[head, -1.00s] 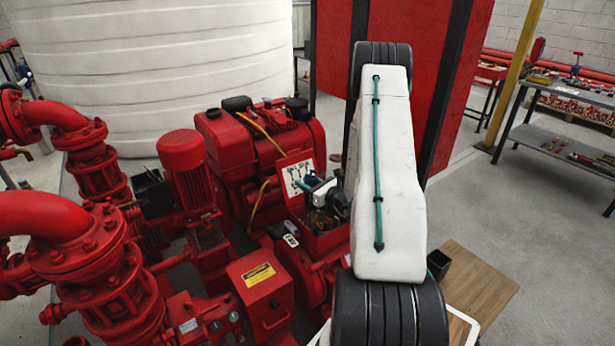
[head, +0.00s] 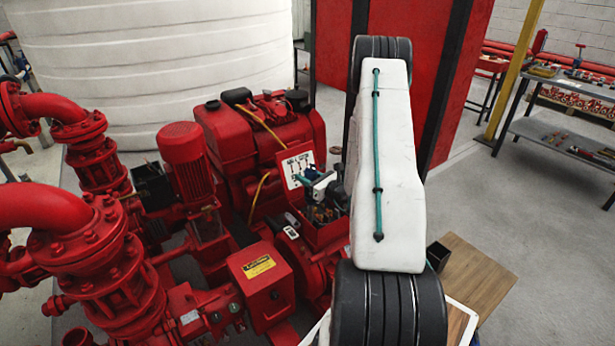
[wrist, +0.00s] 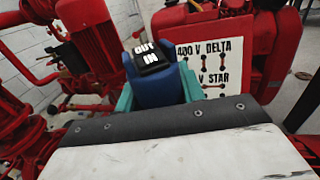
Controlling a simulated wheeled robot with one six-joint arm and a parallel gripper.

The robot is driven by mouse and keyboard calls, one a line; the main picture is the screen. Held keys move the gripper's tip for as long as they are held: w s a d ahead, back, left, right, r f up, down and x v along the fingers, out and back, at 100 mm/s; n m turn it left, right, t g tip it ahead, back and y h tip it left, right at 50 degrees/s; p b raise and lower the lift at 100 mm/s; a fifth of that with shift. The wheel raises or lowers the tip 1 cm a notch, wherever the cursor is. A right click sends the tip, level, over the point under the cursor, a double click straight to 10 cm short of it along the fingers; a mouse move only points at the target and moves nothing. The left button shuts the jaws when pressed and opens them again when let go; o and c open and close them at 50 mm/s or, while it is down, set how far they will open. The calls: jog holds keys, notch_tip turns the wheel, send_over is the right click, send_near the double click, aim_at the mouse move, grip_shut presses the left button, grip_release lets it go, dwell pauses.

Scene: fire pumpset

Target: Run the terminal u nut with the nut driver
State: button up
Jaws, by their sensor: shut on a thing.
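My gripper (wrist: 160,98) is shut on the nut driver. In the wrist view, the nut driver (wrist: 160,88) shows as a blue body between teal fingers, with a black cap (wrist: 150,58) marked OUT and IN. Its working tip is hidden. The open lid (head: 297,167) carries a delta and star diagram, which also shows in the wrist view (wrist: 214,68). Small terminals (head: 322,213) sit inside the box. The U nut cannot be made out.
A red motor (head: 183,160), red pipework (head: 75,240) and a red box with a yellow label (head: 262,285) crowd the left. A small grey device (head: 291,232) lies beside the terminal box. A wooden board (head: 470,275) is at lower right, with open floor beyond.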

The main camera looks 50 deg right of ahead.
jog(key=shift+f, duration=0.8)
dwell(2.4)
jog(key=shift+r, duration=3.05)
